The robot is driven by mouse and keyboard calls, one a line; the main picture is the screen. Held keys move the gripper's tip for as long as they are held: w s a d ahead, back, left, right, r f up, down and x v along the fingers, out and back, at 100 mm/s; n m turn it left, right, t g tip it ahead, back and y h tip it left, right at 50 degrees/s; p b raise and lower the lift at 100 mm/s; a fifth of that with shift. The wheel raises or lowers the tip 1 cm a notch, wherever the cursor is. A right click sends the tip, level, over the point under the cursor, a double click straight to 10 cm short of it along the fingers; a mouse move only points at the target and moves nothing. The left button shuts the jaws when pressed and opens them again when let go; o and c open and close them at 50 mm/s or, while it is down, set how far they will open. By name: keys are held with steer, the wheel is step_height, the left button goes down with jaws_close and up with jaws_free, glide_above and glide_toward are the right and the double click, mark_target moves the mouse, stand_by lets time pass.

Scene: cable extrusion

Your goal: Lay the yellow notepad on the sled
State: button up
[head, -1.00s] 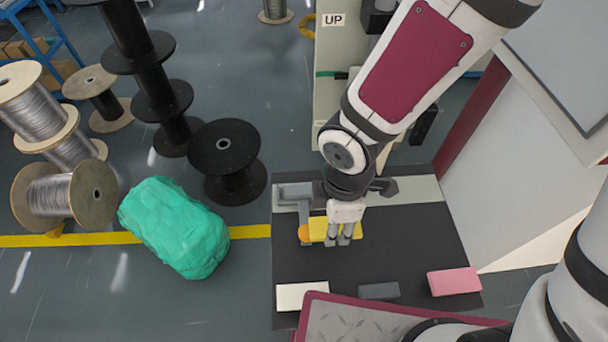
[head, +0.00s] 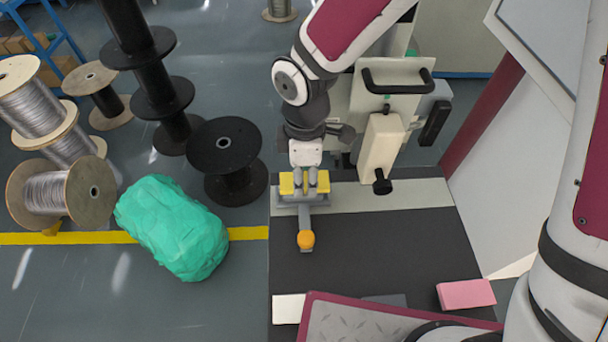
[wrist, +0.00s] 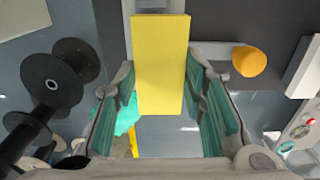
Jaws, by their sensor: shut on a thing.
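My gripper (head: 305,188) points down at the back left of the dark table and is shut on the yellow notepad (head: 289,184). In the wrist view the notepad (wrist: 160,65) sits lengthwise between the teal-padded fingers (wrist: 160,100). The grey sled (head: 284,199) is right under the notepad in the head view, mostly hidden by it and the fingers. The sled's bar, ending in an orange knob (head: 306,239), reaches toward the front; the knob also shows in the wrist view (wrist: 249,61). I cannot tell whether the notepad touches the sled.
A white block (head: 287,308), a dark grey block (head: 385,299) and a pink block (head: 466,294) lie along the front of the dark table (head: 380,245). A machine with a cream lever (head: 380,150) stands behind. The table's middle is clear.

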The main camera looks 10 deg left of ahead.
steer(key=shift+w+a+f, duration=0.2)
steer(key=shift+w+a, duration=0.05)
steer(key=shift+w, duration=0.05)
steer(key=shift+f, duration=1.6)
steer(key=shift+f, duration=0.1)
steer(key=shift+f, duration=0.15)
steer(key=o, duration=1.2)
steer(key=shift+c, duration=0.2)
step_height(320, 180, up, 12)
steer(key=shift+w+r, duration=0.1)
steer(key=shift+r, duration=0.15)
